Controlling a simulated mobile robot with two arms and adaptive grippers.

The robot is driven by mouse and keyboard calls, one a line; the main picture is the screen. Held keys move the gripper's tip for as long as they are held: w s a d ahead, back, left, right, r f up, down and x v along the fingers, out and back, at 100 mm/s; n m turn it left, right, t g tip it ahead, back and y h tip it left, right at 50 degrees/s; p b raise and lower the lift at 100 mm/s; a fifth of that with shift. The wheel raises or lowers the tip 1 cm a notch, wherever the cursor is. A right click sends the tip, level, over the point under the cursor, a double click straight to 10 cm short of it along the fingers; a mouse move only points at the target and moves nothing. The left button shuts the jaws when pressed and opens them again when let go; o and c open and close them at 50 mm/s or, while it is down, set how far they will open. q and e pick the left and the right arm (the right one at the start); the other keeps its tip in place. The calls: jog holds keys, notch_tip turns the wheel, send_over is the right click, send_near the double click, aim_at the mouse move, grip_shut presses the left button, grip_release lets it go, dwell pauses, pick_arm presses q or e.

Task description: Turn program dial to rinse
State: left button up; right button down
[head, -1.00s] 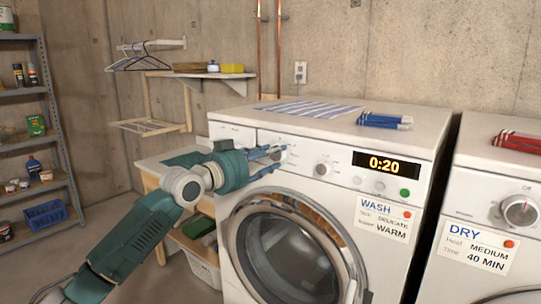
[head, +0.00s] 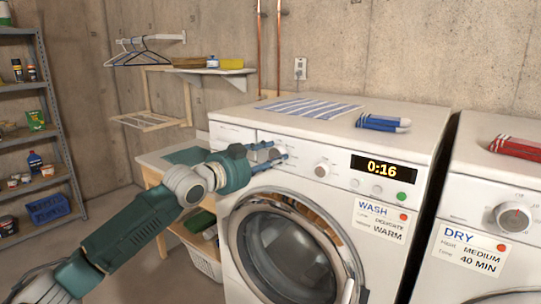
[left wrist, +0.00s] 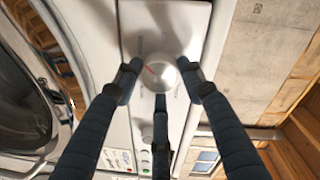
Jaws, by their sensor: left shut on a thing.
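The white washing machine (head: 222,195) stands in the middle of the head view, its round door below the control panel. My left gripper (head: 279,155) is at the panel's left part, its fingers closed around the program dial. In the left wrist view, the three dark fingers of this gripper (left wrist: 159,84) surround the round silver program dial (left wrist: 159,73). A red pointer mark on the dial points up and left in that view. The labels around it are too blurred to read. A second knob (head: 322,170) is to the right, beside the display (head: 373,168) reading 0:16. My right gripper is not in view.
A striped cloth (head: 310,107) and blue rolled items (head: 383,123) lie on the washer. The dryer (head: 470,205) stands at right, with red items (head: 517,146) on top. A wooden table (head: 160,161) is left of the washer, and a metal shelf (head: 55,150) is further left.

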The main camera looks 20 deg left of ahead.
pick_arm(q)
jog(key=shift+f, duration=0.25)
jog(key=o, duration=1)
jog(key=shift+o, duration=0.8)
jog(key=shift+r, duration=0.15)
jog(key=v, duration=1.2)
